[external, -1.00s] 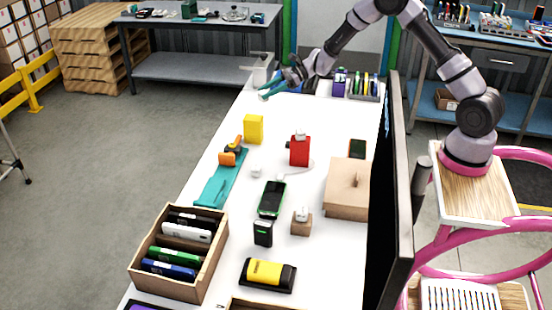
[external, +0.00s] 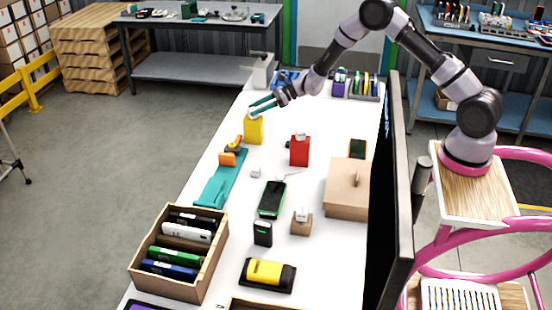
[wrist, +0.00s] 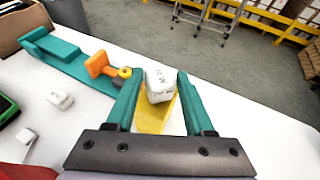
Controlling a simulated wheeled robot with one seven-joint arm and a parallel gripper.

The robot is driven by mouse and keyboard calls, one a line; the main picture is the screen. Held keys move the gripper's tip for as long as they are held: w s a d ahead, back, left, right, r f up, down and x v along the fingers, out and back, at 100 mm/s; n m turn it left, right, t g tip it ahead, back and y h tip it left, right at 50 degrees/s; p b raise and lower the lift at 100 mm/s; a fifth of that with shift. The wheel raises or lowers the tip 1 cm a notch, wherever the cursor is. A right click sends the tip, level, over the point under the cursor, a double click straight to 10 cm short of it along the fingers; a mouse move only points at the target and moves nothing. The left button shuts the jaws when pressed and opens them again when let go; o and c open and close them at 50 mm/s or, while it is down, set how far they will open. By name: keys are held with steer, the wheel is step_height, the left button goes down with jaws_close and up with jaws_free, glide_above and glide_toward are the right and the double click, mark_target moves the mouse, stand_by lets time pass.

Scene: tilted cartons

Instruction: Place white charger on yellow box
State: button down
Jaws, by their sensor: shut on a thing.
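The yellow box (external: 254,129) stands upright near the left edge of the white table. My gripper (external: 257,106), with teal fingers, is at its top. In the wrist view my gripper (wrist: 160,80) is shut on a white charger (wrist: 160,86), which sits between the fingers. The yellow box (wrist: 152,120) shows directly below the charger. I cannot tell whether the charger touches the box top. In the external view the held charger is small and mostly hidden by the fingers.
A teal holder with an orange tool (external: 228,158) is close to the yellow box. A red box (external: 299,151) carries another white charger (external: 301,135). A loose white block (external: 256,171) lies nearby. A black-and-green phone (external: 272,199) lies nearer the camera. A monitor (external: 390,190) borders the right side.

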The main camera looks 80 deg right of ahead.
steer(key=shift+c, duration=1.4)
jaws_free()
steer(key=shift+f, duration=0.1)
